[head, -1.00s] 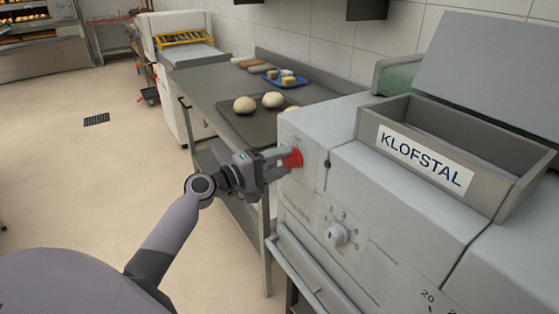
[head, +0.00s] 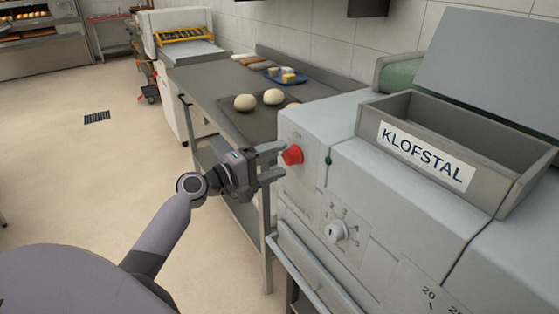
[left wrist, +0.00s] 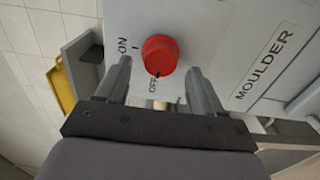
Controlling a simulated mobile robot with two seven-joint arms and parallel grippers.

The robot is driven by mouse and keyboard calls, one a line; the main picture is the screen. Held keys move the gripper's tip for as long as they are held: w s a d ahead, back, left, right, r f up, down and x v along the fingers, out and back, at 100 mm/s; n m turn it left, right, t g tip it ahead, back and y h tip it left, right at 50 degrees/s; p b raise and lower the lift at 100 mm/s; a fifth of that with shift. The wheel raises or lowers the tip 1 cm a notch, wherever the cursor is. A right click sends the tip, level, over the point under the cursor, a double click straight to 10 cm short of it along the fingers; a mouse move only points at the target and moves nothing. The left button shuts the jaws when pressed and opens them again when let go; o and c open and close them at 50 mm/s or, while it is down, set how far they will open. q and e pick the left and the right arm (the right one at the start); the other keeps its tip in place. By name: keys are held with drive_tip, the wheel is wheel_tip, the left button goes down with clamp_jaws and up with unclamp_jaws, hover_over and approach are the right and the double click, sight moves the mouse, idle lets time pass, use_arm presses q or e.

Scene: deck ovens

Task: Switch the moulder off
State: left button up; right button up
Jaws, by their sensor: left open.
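The moulder (head: 310,190) is a pale grey machine at the right, with a red round knob (head: 292,154) on its end panel. In the left wrist view the red knob (left wrist: 160,54) sits between the labels ON, on its left, and OFF, below it. A dark mark shows at the knob's lower edge, by OFF. My left gripper (head: 278,160) is open; its fingers stand on either side of the knob, apart from it, with their tips near the panel. It also shows in the left wrist view (left wrist: 160,72). My right gripper is not in view.
A white selector dial (head: 336,232) sits lower on the moulder, above a front rail (head: 300,268). A grey worktable (head: 215,85) with dough balls (head: 245,102) and a blue tray (head: 270,74) stands behind.

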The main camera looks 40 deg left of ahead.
use_arm(q)
drive_tip(key=b+v, duration=0.1)
drive_tip(key=v, duration=0.4)
drive_tip(key=shift+s, duration=0.3)
drive_tip(key=shift+f, duration=0.1)
drive_tip(key=s+d+f+m+g+y, duration=0.2)
drive_tip(key=s+d+f+m, duration=0.1)
drive_tip(key=f, duration=0.6)
drive_tip(key=s+d+f+m+g+y, duration=0.1)
drive_tip(key=s+d+f+m+g, duration=0.2)
drive_tip(key=f, duration=0.6)
drive_tip(key=s+d+f+m+g+y, duration=0.1)
drive_tip(key=s+d+f+m, duration=0.7)
drive_tip(key=s, duration=0.5)
drive_tip(key=d+m, duration=0.2)
drive_tip(key=d, duration=0.1)
drive_tip(key=shift+d+f+y+p, duration=0.3)
drive_tip(key=shift+f+p, duration=0.05)
drive_tip(key=shift+p, duration=0.05)
